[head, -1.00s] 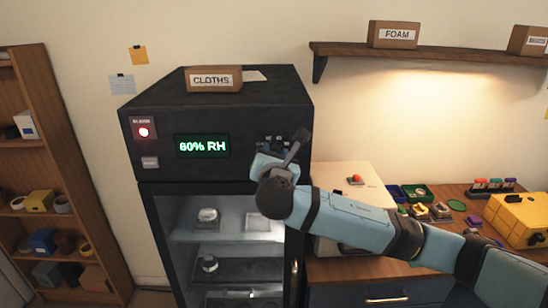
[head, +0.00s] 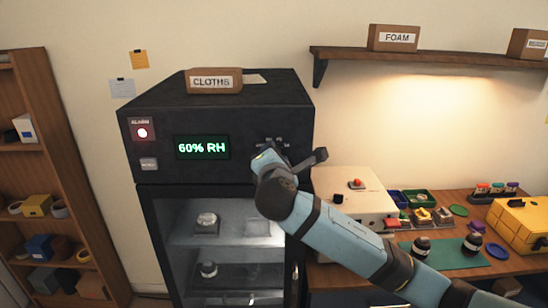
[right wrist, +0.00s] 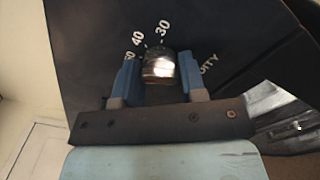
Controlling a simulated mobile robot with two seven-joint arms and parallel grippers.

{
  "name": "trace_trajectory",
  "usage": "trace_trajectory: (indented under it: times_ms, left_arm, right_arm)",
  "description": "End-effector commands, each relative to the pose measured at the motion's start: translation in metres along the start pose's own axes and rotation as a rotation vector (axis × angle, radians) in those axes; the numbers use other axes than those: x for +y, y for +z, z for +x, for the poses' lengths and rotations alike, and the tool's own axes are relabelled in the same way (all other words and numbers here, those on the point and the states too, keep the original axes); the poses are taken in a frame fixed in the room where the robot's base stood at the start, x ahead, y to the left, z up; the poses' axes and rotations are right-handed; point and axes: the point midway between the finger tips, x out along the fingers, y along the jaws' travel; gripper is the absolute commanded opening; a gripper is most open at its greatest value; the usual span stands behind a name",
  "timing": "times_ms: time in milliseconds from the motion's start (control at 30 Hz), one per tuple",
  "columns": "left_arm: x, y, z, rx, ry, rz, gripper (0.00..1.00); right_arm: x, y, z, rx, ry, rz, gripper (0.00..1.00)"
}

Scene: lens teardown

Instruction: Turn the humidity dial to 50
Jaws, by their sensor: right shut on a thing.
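The humidity dial (right wrist: 158,68) is a metallic knob on the dark front panel of the cabinet (head: 225,105). The numbers 30 and 40 and part of another number show around it in the right wrist view. My right gripper (right wrist: 159,78) is shut on the dial, one blue finger on each side; it also shows in the head view (head: 267,158), where it hides most of the dial. The green display (head: 202,147) reads 60% RH. The dial's pointer mark cannot be made out. My left gripper is not in view.
A red alarm lamp (head: 142,133) is lit above a small button (head: 149,164). A CLOTHS box (head: 213,81) sits on the cabinet. A workbench with a white box (head: 350,195), a green mat (head: 440,252) and a yellow case (head: 520,222) stands at right.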

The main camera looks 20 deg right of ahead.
Motion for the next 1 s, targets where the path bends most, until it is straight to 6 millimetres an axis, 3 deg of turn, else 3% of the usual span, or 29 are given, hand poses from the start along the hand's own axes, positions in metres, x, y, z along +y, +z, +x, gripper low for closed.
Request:
trace_trajectory:
  times_ms: [367,400,467,767,867,1000]
  left_arm:
    - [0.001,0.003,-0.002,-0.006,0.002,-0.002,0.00]
    - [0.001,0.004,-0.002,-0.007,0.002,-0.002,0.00]
    - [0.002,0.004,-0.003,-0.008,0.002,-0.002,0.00]
    - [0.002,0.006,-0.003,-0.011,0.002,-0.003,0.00]
    - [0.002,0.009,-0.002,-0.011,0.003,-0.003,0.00]
    - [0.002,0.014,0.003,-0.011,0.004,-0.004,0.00]
  right_arm:
    - [0.000,0.001,0.000,-0.001,0.000,0.004,0.14]
    - [0.000,0.001,0.000,-0.001,0.001,0.004,0.47]
    - [0.000,0.001,0.000,-0.001,0.001,0.004,0.61]
    - [0.000,0.000,-0.001,0.000,0.001,0.003,0.61]
    - [-0.001,-0.001,-0.009,0.001,0.002,0.004,0.61]
    - [-0.002,-0.002,-0.033,0.002,0.003,0.005,0.61]
